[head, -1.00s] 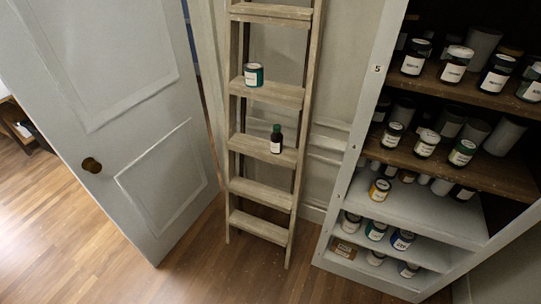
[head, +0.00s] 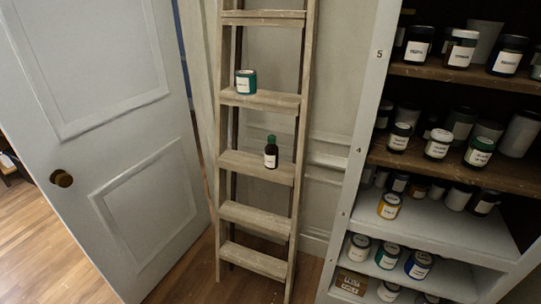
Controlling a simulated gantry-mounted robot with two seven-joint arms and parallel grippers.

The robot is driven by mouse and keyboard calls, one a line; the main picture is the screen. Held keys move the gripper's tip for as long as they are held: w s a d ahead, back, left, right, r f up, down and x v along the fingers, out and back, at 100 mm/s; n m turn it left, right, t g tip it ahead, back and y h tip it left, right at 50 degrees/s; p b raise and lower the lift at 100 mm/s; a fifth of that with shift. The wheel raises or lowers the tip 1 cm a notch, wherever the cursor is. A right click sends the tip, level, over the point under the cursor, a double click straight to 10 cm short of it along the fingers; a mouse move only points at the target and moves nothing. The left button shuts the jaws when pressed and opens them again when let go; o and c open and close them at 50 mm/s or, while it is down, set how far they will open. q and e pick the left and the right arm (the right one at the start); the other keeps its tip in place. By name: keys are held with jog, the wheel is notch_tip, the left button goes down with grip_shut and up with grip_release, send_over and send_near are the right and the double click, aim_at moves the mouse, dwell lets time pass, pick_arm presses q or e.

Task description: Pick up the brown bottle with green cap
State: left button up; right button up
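The brown bottle with green cap (head: 271,153) stands upright on a middle step of the wooden ladder (head: 258,167), towards the step's right side. It has a white label on its front. Neither of my grippers shows in the head view.
A green jar (head: 246,82) with a white label stands on the step above. A pale door (head: 130,130) with a brown knob is on the left. An open cabinet (head: 445,215) on the right holds several labelled jars on its shelves. Wooden floor shows at the lower left.

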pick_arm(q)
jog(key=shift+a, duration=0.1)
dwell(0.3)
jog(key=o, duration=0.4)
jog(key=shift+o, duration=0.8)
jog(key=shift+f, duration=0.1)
